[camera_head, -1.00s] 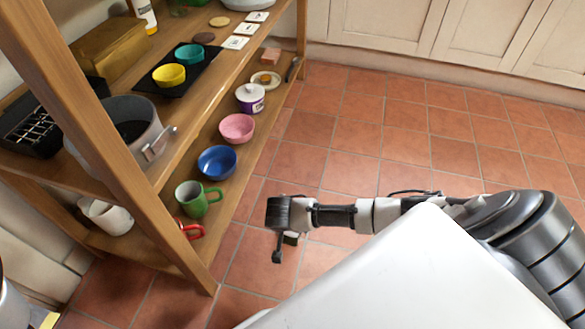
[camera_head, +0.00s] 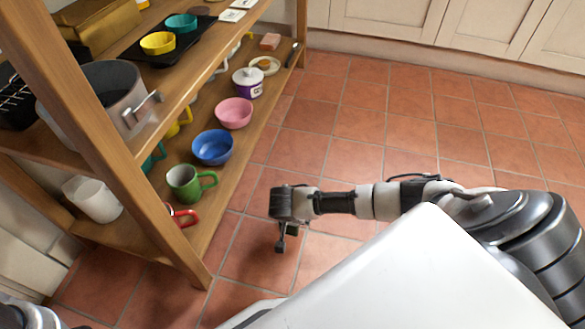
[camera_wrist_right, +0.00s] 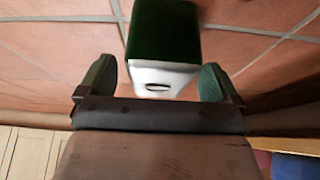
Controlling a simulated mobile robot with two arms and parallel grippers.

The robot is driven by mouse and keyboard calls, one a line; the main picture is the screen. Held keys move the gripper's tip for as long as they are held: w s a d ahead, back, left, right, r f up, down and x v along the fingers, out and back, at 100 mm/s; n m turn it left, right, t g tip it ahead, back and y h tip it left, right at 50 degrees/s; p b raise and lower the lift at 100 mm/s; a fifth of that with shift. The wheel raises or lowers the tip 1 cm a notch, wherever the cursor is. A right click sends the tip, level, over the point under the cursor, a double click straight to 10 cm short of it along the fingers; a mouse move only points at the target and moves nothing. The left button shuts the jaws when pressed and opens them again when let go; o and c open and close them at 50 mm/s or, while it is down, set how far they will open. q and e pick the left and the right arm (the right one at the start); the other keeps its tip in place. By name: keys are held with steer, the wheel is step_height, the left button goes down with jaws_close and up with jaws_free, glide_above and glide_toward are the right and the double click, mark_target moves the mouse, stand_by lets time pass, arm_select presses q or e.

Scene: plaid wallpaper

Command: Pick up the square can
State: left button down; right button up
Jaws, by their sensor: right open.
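In the right wrist view a square-sided block with a dark green side and a white end with a dark slot, apparently the square can (camera_wrist_right: 163,32), lies between the fingers of my right gripper (camera_wrist_right: 157,80). The fingers are open, with a gap showing on each side of the block. Tiled floor shows behind it. In the head view my right gripper (camera_head: 286,239) points down over the floor tiles beside the shelf's lower board. The can is hard to make out there. My left gripper is out of view.
A wooden shelf unit (camera_head: 118,150) stands at left. Its lower board holds a green mug (camera_head: 184,184), a red mug (camera_head: 181,216), a blue bowl (camera_head: 212,147), a pink bowl (camera_head: 233,113) and a white-purple pot (camera_head: 248,82). Open floor (camera_head: 400,115) lies beyond my right arm.

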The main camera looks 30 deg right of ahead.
steer(key=c, duration=1.2)
steer(key=shift+r, duration=0.15)
